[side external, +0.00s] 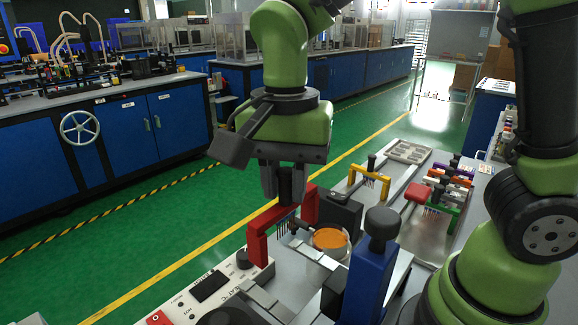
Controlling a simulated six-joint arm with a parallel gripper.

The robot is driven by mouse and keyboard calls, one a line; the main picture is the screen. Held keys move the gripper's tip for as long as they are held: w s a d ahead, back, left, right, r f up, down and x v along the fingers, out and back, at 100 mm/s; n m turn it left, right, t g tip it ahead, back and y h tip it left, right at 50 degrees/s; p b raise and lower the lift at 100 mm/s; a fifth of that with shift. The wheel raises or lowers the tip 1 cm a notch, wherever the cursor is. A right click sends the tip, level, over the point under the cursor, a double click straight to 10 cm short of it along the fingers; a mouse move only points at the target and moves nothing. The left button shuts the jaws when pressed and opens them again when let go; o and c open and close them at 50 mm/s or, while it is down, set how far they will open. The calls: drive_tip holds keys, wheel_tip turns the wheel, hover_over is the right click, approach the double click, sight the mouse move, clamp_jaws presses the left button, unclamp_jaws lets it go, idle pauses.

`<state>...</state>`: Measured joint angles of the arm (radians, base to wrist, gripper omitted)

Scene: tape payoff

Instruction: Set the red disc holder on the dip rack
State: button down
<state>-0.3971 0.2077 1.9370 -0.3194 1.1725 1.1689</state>
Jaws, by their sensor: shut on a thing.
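My gripper (285,185) points straight down and is shut on the dark upright grip of the red disc holder (258,247). The holder is an arch-shaped red frame with a row of thin dark prongs below its bar. It is at the left of the bench, above or at the white control box; whether it touches anything below is unclear. My fingers hide part of its bar. I cannot tell for certain which fixture is the dip rack.
A round dish with orange contents (331,239) lies right of the holder. A blue post with a dark knob (368,268) stands in front. A yellow holder (370,180) and a green holder (440,208) stand further right. The white control box (222,290) is at front left.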

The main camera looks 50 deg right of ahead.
sight(286, 233)
drive_tip(key=shift+f, duration=2.8)
drive_tip(key=shift+f, duration=0.35)
drive_tip(key=shift+c, duration=1.6)
unclamp_jaws()
drive_tip(key=shift+r, duration=3.45)
drive_tip(key=shift+d, duration=0.1)
